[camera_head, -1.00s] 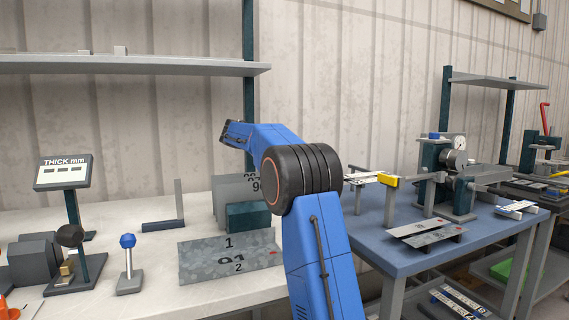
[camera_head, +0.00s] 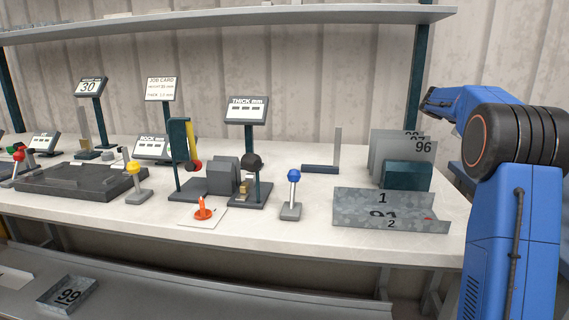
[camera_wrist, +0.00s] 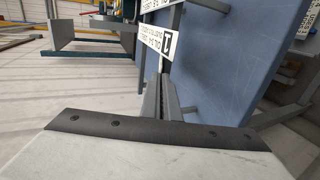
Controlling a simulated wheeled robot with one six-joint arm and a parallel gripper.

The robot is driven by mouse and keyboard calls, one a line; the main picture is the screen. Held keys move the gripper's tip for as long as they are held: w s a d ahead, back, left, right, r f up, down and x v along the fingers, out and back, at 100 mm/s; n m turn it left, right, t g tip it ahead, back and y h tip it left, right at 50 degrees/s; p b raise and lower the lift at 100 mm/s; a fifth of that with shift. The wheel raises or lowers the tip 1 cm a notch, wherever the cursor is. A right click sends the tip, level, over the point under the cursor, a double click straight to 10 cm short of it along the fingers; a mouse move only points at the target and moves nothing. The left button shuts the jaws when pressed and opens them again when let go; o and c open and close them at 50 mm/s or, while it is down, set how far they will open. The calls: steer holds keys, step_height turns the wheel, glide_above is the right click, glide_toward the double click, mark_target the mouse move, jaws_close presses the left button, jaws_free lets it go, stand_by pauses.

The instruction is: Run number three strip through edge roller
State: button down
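I see no strip marked three and no edge roller in the current views. In the wrist view my gripper (camera_wrist: 164,100) has its two grey fingers close together, with no strip visible between them. Beyond it, white labels (camera_wrist: 155,38) with print lie by the blue table (camera_wrist: 225,60). In the head view my arm stands at the right and hides its own gripper. A grey speckled sheet-metal piece (camera_head: 350,212) marked 1 and 2 lies on the white bench, left of my arm.
The white bench (camera_head: 310,230) holds upright numbered plates (camera_head: 385,150), a thickness gauge display (camera_head: 246,110), a blue-knobbed lever (camera_head: 293,177), a yellow-knobbed lever (camera_head: 135,168) and a dark flat tray (camera_head: 75,180).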

steer(key=shift+s+d+f, duration=0.1)
steer(key=shift+d+f, duration=0.05)
steer(key=shift+d, duration=0.35)
steer(key=v, duration=0.6)
steer(key=shift+a, duration=0.3)
steer(key=shift+f, duration=0.15)
